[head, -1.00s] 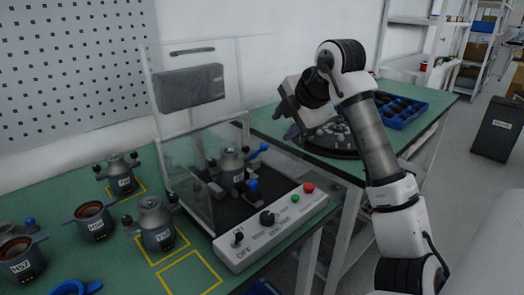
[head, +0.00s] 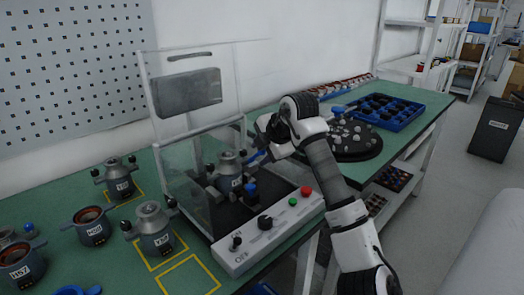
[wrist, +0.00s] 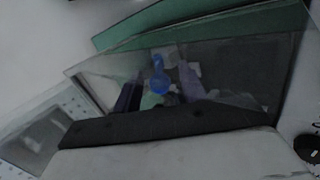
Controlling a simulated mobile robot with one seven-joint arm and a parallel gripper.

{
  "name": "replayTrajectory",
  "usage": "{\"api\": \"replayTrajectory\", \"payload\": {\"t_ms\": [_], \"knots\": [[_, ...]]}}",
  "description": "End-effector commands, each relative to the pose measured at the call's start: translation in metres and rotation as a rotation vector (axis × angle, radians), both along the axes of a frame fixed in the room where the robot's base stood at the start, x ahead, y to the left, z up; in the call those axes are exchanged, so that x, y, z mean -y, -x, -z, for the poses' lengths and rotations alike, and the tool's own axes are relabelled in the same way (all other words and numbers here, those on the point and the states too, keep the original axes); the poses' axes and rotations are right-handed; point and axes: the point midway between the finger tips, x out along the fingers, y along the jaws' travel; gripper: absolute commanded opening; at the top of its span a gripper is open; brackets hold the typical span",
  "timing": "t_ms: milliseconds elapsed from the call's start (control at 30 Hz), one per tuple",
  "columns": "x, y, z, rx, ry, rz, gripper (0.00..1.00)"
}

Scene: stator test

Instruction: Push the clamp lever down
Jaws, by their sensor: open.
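The clamp lever, with a blue handle (head: 256,156), is on the right side of the clear-walled test box (head: 190,175). In the wrist view the blue lever (wrist: 158,78) shows between my two dark fingers. My gripper (wrist: 157,90) is open around or just above it; I cannot tell whether it touches. In the head view my gripper (head: 264,148) is at the box's right side, its fingertips partly hidden by the wrist. A grey stator (head: 230,172) sits in the box, with a blue knob (head: 250,189) in front of it.
The box's clear lid stands raised at the back. A control panel (head: 268,232) with switches and buttons runs along the front. Several stators (head: 155,232) stand on the green table to the left. A dark round tray (head: 352,142) and a blue bin (head: 385,112) are to the right.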

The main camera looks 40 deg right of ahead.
Motion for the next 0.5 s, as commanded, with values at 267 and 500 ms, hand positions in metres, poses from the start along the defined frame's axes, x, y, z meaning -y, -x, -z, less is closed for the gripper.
{"api": "replayTrajectory", "payload": {"t_ms": [267, 500], "knots": [[0.0001, 0.0004, -0.0001, 0.000, 0.000, 0.000, 0.18], [0.0001, 0.0004, -0.0002, 0.000, 0.000, 0.000, 0.00]]}}
